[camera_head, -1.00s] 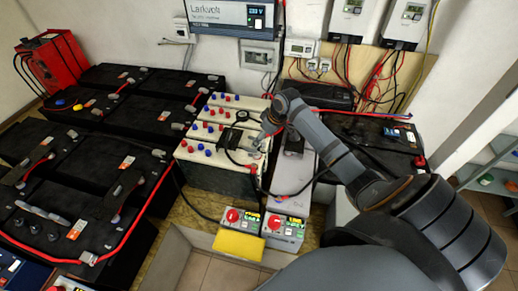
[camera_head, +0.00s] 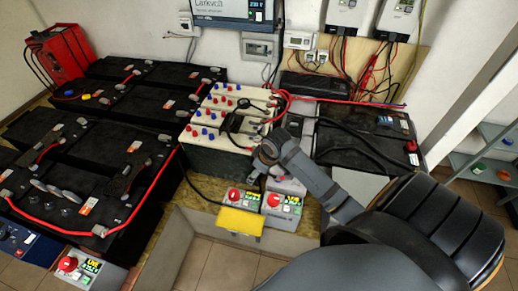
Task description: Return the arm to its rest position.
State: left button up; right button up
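My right arm (camera_head: 315,182) reaches in from the lower right of the head view. Its wrist is bent down at the front right corner of the cream battery block (camera_head: 205,150), which has red and blue caps on top. My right gripper (camera_head: 254,178) is small and mostly hidden by the wrist, above the grey boxes with red buttons (camera_head: 283,207). I cannot tell whether its fingers are open or shut, and I see nothing held in it. My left gripper is not in view.
Large black batteries (camera_head: 120,128) with red cables fill the left. A yellow box (camera_head: 240,221) stands at the front edge. A black battery (camera_head: 362,140) with cables lies behind my arm. Wall units (camera_head: 235,10) hang at the back. A shelf (camera_head: 478,158) stands at right.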

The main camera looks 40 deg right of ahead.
jog(key=shift+s+a+f, duration=0.1)
jog(key=shift+s+a, duration=0.25)
jog(key=shift+s, duration=0.1)
jog(key=s+a+r+m+h, duration=0.1)
jog(key=s+a+r, duration=0.1)
jog(key=s, duration=0.5)
jog(key=s+a+r+m, duration=0.1)
jog(key=s+a+m, duration=0.15)
jog(key=s, duration=0.45)
notch_tip(320, 180, down, 28)
jog(key=s+d+g, duration=0.1)
jog(key=s+d, duration=0.2)
jog(key=s+f+g, duration=0.1)
jog(key=s+f, duration=1.3)
jog(key=s, duration=0.3)
jog(key=shift+s+d+f, duration=0.25)
jog(key=shift+d+f, duration=0.1)
jog(key=shift+d, duration=0.1)
